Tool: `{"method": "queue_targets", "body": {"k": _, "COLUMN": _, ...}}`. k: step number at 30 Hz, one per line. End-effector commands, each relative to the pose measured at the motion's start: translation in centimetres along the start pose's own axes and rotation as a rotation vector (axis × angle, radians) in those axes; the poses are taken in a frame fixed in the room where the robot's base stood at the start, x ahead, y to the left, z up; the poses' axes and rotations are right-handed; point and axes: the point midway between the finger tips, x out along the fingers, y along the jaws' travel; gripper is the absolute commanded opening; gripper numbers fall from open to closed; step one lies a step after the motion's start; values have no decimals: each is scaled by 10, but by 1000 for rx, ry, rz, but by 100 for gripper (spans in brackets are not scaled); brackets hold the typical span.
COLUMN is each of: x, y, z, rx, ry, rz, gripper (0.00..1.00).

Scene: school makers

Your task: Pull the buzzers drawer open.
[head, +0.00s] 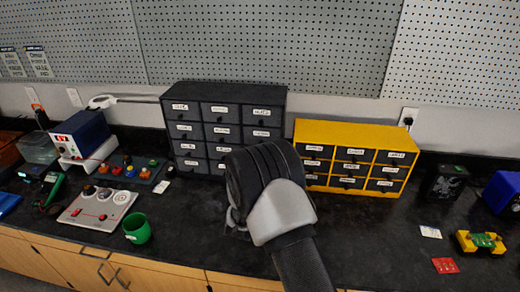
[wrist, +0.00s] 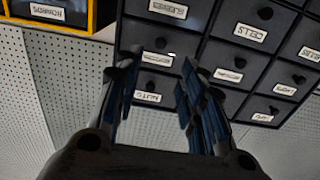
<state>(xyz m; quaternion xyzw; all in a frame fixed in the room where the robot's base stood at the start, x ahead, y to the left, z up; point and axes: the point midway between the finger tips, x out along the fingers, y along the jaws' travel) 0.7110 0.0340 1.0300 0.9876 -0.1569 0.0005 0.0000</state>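A dark grey drawer cabinet (head: 222,130) stands on the black bench, with three columns of small drawers, each with a white label and a dark knob. All drawers in view look closed. It also fills the upper right of the wrist view (wrist: 215,50), upside down. The labels are too small or blurred for me to tell which drawer is the buzzers one. My gripper (wrist: 158,68) is open and empty. Its two fingers point at the cabinet, with a knob (wrist: 160,44) and label seen between them. I cannot tell if they touch. In the head view my arm hides the cabinet's lower right.
A yellow cabinet (head: 355,158) with dark drawers stands just right of the grey one. Left on the bench are a green cup (head: 137,228), a white panel (head: 97,207) and a blue power unit (head: 80,135). A green-yellow device (head: 480,242) lies at right. A pegboard wall is behind.

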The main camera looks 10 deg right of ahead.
Motion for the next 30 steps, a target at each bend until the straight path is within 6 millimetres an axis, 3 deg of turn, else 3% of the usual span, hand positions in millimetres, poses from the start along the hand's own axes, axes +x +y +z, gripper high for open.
{"method": "queue_targets", "body": {"k": 9, "x": 70, "y": 1, "z": 2, "rx": 1, "ry": 1, "rz": 2, "gripper": 37}}
{"method": "queue_targets", "body": {"k": 15, "x": 98, "y": 0, "z": 1, "rx": 1, "ry": 1, "rz": 1, "gripper": 37}}
{"method": "queue_targets", "body": {"k": 21, "x": 109, "y": 0, "z": 0, "rx": 0, "ry": -1, "rz": -1, "gripper": 37}}
{"method": "queue_targets", "body": {"k": 30, "x": 110, "y": 0, "z": 0, "rx": 0, "ry": -1, "rz": -1, "gripper": 34}}
